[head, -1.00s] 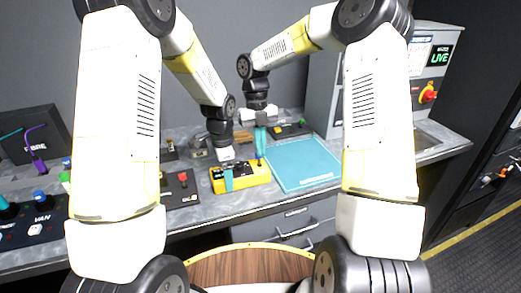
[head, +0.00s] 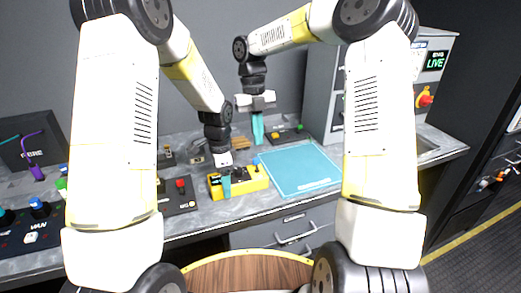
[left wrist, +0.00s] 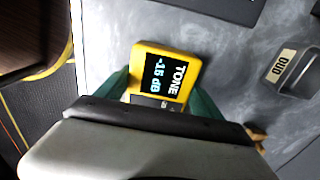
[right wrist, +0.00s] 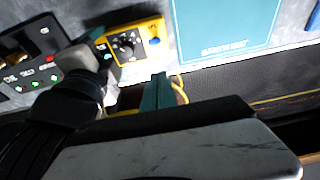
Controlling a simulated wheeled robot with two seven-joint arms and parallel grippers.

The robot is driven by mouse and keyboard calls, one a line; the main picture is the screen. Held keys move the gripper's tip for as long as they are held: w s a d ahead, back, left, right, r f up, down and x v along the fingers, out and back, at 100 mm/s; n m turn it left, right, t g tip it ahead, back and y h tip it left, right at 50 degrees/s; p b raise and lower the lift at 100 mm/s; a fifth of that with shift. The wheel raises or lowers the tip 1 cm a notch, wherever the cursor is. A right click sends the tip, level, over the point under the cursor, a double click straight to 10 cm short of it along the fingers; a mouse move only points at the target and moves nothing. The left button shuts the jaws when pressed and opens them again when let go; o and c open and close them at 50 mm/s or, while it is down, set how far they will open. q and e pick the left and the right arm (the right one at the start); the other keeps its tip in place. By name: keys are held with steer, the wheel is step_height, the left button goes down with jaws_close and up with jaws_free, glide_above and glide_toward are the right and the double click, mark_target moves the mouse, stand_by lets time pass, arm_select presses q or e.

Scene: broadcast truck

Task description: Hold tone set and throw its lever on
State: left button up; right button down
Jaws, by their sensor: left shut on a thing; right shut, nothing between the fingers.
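The yellow tone set (head: 255,180) stands on the grey bench, left of the teal mat. My left gripper (head: 226,182) is shut on its left part from above. In the left wrist view the tone set (left wrist: 163,72) has a dark display reading "TONE" and "-15 dB", between the teal fingers. In the right wrist view the tone set (right wrist: 112,47) shows a black dial and a blue-tipped lever (right wrist: 155,42) at one end. I cannot tell which way the lever is thrown. My right gripper (head: 258,130) is shut and empty, raised above and behind the tone set, clear of it.
The teal mat (head: 300,168) lies flat right of the tone set. A dark box with a red control (head: 180,188) stands close on its left. Another dark box (head: 288,135) stands behind the mat.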

steer(key=shift+w+a+r, duration=0.15)
steer(key=shift+w+r, duration=0.4)
steer(key=shift+r, duration=0.15)
steer(key=shift+w+a+r, duration=0.15)
steer(key=shift+w+r, duration=0.4)
steer(key=shift+r, duration=0.15)
arm_select(q)
steer(key=o, duration=1.7)
